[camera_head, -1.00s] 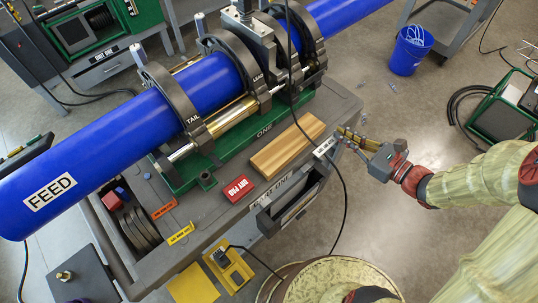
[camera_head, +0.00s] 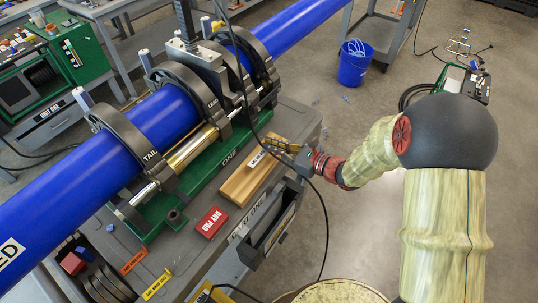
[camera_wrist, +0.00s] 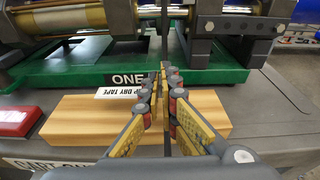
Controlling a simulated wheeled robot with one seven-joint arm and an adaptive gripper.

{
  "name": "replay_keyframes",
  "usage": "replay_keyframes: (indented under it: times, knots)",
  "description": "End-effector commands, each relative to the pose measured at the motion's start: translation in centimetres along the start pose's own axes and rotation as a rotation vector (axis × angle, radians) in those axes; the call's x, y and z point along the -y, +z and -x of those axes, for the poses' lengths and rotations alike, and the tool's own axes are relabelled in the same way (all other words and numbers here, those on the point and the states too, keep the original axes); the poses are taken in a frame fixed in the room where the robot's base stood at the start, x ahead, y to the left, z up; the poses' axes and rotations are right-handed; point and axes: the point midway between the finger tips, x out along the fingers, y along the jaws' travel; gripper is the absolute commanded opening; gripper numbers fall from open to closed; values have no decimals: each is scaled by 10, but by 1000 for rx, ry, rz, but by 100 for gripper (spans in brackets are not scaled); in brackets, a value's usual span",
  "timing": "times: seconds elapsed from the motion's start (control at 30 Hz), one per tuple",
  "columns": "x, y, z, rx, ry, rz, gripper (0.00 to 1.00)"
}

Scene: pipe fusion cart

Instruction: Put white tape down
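The white tape (camera_head: 257,159) is a small flat white strip with black lettering ending in "DRY TAPE". In the wrist view the tape (camera_wrist: 120,92) sticks out left from between the fingertips. My gripper (camera_head: 272,147) is over the cart top, its fingers nearly together on the tape's right end. In the wrist view my gripper (camera_wrist: 164,78) points at the far edge of the wooden block (camera_wrist: 80,120). The tape overlaps that edge in the picture; I cannot tell whether it touches the block.
The green fusion machine base (camera_head: 215,160) with black clamps holds the blue pipe (camera_head: 165,115) behind the block. A red pad (camera_head: 212,222) lies left of the block on the cart (camera_head: 190,245). A black cable (camera_head: 326,225) hangs close by my gripper. A blue bucket (camera_head: 354,65) stands on the floor.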

Motion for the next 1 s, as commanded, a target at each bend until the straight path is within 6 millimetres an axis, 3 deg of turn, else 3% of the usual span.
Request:
replay_keyframes:
  times: [0.23,0.4,0.83,1.0]
  knots:
    - [1,-14,-15,-1,1,0,0]
    - [1,-40,-18,-1,0,-1,0]
    - [1,-44,-19,0,-1,0,0]
    - [1,-42,-19,0,-1,0,12]
